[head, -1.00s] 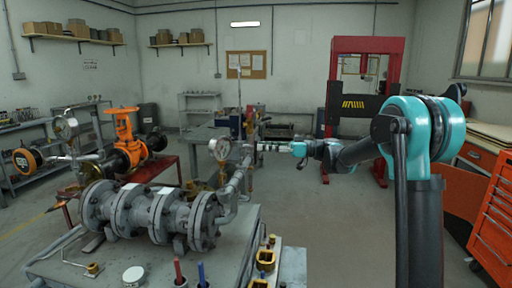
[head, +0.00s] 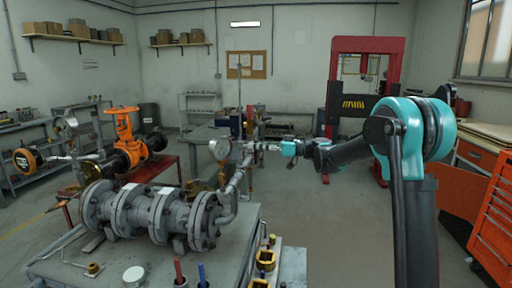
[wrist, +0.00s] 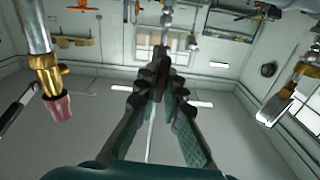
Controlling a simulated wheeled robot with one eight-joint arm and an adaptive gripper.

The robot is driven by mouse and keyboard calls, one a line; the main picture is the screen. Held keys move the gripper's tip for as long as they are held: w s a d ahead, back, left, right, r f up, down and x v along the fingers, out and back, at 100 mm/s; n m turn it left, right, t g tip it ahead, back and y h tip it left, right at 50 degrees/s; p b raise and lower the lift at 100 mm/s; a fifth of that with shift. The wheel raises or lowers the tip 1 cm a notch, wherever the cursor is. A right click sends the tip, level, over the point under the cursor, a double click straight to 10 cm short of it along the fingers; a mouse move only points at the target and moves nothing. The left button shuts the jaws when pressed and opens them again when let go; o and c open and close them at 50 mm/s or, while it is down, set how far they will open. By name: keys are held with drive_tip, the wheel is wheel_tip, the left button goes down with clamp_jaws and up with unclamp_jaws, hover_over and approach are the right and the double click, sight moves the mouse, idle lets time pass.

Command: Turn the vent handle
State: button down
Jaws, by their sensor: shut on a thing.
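My gripper (head: 266,147) reaches in from the right, level with the gauge, at small fittings beside the pipe's top. In the wrist view my gripper's fingers (wrist: 160,73) converge on a slim grey piece, the vent handle (wrist: 164,39), which the fingers partly hide. Its exact shape and angle cannot be told.
A brass fitting with a red end (wrist: 57,105) hangs left of the fingers in the wrist view; a brass and grey fitting (wrist: 285,98) is at right. An orange valve (head: 125,125) stands further back left. The floor right of the bench is clear.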

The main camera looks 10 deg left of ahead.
drive_tip(key=shift+m, duration=0.3)
drive_tip(key=m, duration=0.3)
drive_tip(key=shift+w+m, duration=0.1)
drive_tip(key=shift+m, duration=0.3)
drive_tip(key=m, duration=0.4)
drive_tip(key=shift+w+f+m, duration=0.1)
drive_tip(key=shift+m, duration=0.2)
drive_tip(key=m, duration=0.4)
drive_tip(key=shift+f, duration=0.1)
drive_tip(key=shift+m, duration=2.1)
drive_tip(key=c, duration=1.6)
unclamp_jaws()
